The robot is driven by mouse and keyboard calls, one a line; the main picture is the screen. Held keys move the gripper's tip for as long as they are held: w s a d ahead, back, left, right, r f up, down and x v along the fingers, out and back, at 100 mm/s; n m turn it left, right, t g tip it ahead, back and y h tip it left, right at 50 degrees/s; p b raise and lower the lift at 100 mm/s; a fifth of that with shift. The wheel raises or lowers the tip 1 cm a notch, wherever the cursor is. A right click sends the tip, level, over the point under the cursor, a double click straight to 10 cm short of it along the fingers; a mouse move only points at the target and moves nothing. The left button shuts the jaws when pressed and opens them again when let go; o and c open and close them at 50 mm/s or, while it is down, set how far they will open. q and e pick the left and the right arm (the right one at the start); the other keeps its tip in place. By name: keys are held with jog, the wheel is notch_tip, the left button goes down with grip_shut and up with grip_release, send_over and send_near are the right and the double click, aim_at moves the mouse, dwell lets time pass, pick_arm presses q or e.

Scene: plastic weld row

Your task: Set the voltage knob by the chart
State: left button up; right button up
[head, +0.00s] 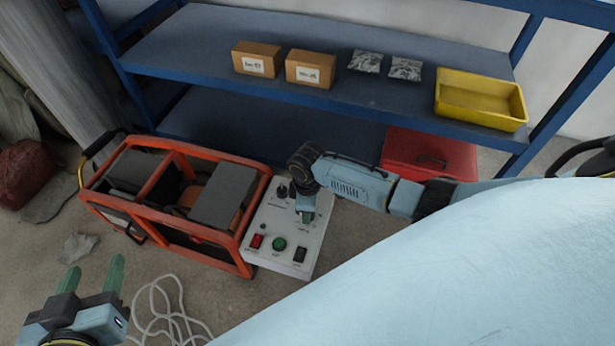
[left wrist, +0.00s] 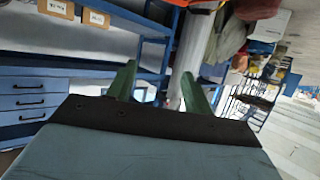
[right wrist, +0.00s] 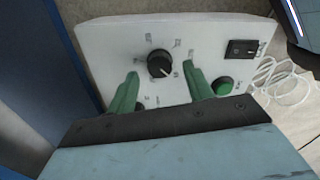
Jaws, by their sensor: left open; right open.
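A white control panel (head: 262,222) stands at the end of the orange-framed machine. In the right wrist view, a black knob (right wrist: 160,64) with a pale pointer mark sits on the panel (right wrist: 110,45), ringed by small labels too blurred to read. My right gripper (right wrist: 164,76) is open. Its green fingers appear on either side of the knob; whether they touch it I cannot tell. In the head view, a dark knob (head: 282,190) shows at the panel's far side, partly beside my right wrist. My left gripper (head: 93,270) is open and empty, low at the left. I see no readable chart.
The panel also has a red switch (head: 256,241), a green button (head: 279,244) and a black switch (head: 299,254). The orange-framed machine (head: 165,232) stands left of it. Behind is a blue shelf (head: 200,42) with boxes and a yellow bin (head: 480,97). A white cable (head: 165,305) lies on the floor.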

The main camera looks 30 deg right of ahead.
pick_arm(q)
jog(key=shift+w+d+r+t+h+b, duration=0.2)
jog(key=shift+r+t, duration=0.25)
jog(key=shift+r, duration=0.25)
jog(key=shift+w+d+r+t+h+b, duration=0.1)
jog(key=shift+w+d+r+t+h, duration=0.1)
jog(key=shift+r+t, duration=0.4)
jog(key=shift+w+d+r+t+h+b, duration=0.1)
jog(key=shift+w+d+r+t+h, duration=0.2)
jog(key=shift+r, duration=0.45)
pick_arm(e)
jog(key=shift+f, duration=0.85)
pick_arm(q)
jog(key=shift+s+a, duration=0.1)
